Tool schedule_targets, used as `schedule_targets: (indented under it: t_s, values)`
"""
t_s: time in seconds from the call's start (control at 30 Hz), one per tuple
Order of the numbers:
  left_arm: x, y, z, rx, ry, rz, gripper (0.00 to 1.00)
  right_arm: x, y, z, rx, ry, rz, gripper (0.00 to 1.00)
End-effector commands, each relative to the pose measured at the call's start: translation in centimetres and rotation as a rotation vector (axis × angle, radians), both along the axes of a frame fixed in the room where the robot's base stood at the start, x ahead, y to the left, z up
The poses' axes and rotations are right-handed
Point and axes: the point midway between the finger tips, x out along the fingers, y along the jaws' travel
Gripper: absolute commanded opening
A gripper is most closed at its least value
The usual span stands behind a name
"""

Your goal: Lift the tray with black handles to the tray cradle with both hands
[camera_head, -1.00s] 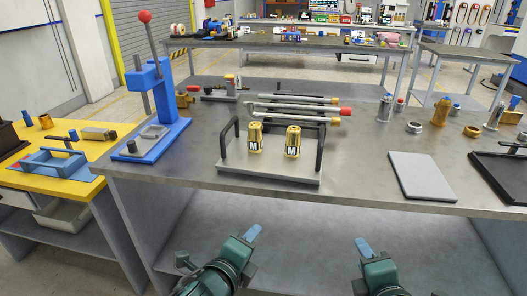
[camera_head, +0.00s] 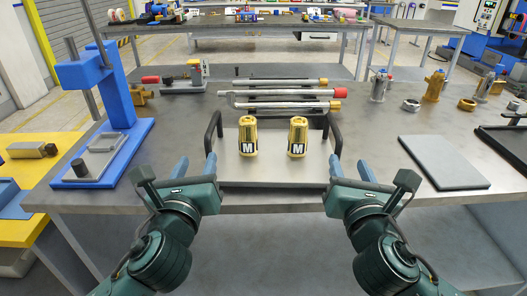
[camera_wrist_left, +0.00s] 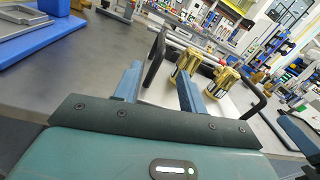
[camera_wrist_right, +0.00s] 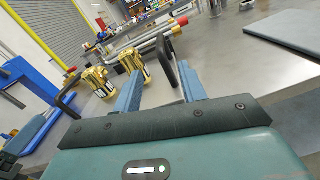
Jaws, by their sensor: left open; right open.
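The tray (camera_head: 273,172) is a flat light-grey plate on the workbench with a black handle at each end, the left handle (camera_head: 212,131) and the right handle (camera_head: 333,133). Two gold cans marked M, the left can (camera_head: 247,137) and the right can (camera_head: 297,137), stand upright on it. My left gripper (camera_head: 196,167) is open and empty just in front of the left handle. My right gripper (camera_head: 350,170) is open and empty just in front of the right handle. In the left wrist view the left handle (camera_wrist_left: 154,58) rises beyond the fingers. I cannot identify the tray cradle for certain.
A blue press (camera_head: 110,90) stands left of the tray. Metal bars (camera_head: 285,94) lie behind it. A flat grey plate (camera_head: 443,162) lies to the right, with a black-rimmed tray (camera_head: 505,140) beyond it. Bare bench top lies between the tray and the grey plate.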

Motion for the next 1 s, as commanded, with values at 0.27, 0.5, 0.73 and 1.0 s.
schedule_targets:
  t_s: [0.27,0.5,0.73,1.0]
  values:
    - [0.0,0.0,0.1,0.003,-0.001,0.0,0.41,0.0,0.0,0.0,-0.003,-0.001,0.0,0.41]
    - [1.6,0.0,0.1,0.002,-0.002,0.001,0.41,1.6,0.0,0.0,-0.003,-0.002,-0.002,0.41]
    - [5.9,0.1,0.1,0.0,-0.003,0.003,0.41,5.9,0.0,0.1,-0.001,-0.001,-0.003,0.41]
    - [10.8,0.1,0.1,-0.001,0.0,0.001,0.41,10.8,0.0,0.0,0.0,0.0,-0.002,0.41]
